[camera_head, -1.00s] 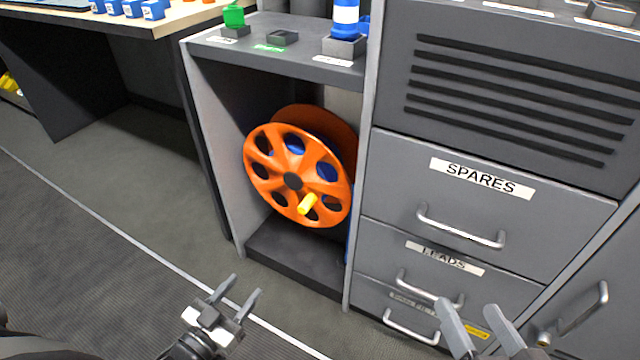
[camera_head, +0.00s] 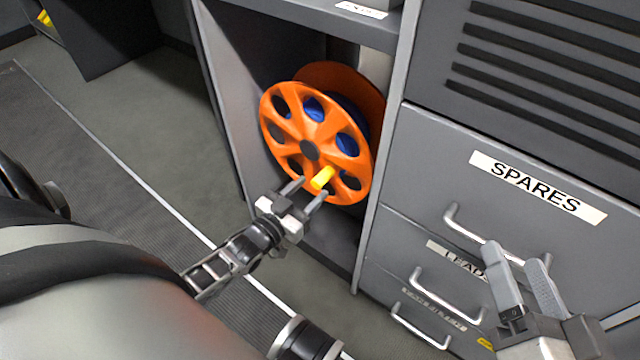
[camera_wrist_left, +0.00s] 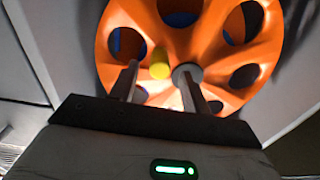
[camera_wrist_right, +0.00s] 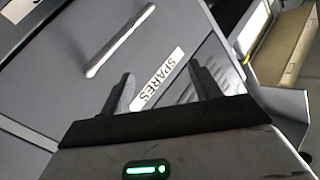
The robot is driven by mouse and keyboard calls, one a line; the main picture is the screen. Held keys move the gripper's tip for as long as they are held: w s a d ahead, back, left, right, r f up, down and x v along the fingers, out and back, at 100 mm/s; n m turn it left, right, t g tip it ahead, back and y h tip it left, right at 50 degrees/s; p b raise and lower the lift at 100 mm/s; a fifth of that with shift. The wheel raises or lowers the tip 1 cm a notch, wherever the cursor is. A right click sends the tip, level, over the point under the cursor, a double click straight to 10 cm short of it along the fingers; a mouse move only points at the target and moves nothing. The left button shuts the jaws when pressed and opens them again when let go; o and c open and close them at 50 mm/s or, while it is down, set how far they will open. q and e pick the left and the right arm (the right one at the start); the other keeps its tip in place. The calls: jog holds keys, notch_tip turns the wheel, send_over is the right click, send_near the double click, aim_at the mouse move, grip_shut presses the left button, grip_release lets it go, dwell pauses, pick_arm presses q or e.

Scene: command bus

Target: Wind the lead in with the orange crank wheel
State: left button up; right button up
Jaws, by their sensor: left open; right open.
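The orange crank wheel (camera_head: 330,158) stands upright on a reel inside the open cabinet bay, with blue lead (camera_head: 347,143) showing through its holes. A yellow handle (camera_head: 322,178) sticks out from its lower part. My left gripper (camera_head: 307,190) is open at the lower front of the wheel, its fingertips close to the handle. In the left wrist view the yellow handle (camera_wrist_left: 160,65) shows between the two fingers, beyond their tips; I cannot tell whether they touch it. My right gripper (camera_head: 515,255) is open and empty in front of the drawers.
The grey cabinet has a SPARES drawer (camera_head: 500,195) and a LEADS drawer (camera_head: 420,262) with bar handles, close to my right gripper. The bay's side walls (camera_head: 225,95) stand on both sides of the wheel. Open floor (camera_head: 140,125) lies to the left.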

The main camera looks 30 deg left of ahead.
aim_at(314, 185)
pick_arm(q)
jog(key=shift+w+d+b, duration=0.2)
jog(key=shift+w+b, duration=0.4)
jog(key=shift+w, duration=1.7)
pick_arm(e)
jog(key=r, duration=0.1)
jog(key=w+n+t, duration=0.1)
jog(key=r+t, duration=0.1)
jog(key=shift+w+d+r+n+y, duration=0.3)
jog(key=shift+w+r+n+y, duration=0.05)
jog(key=shift+n+y, duration=0.05)
pick_arm(q)
grip_shut()
jog(key=shift+a+f, duration=0.1)
jog(key=shift+a, duration=0.05)
pick_arm(e)
jog(key=shift+d, duration=0.1)
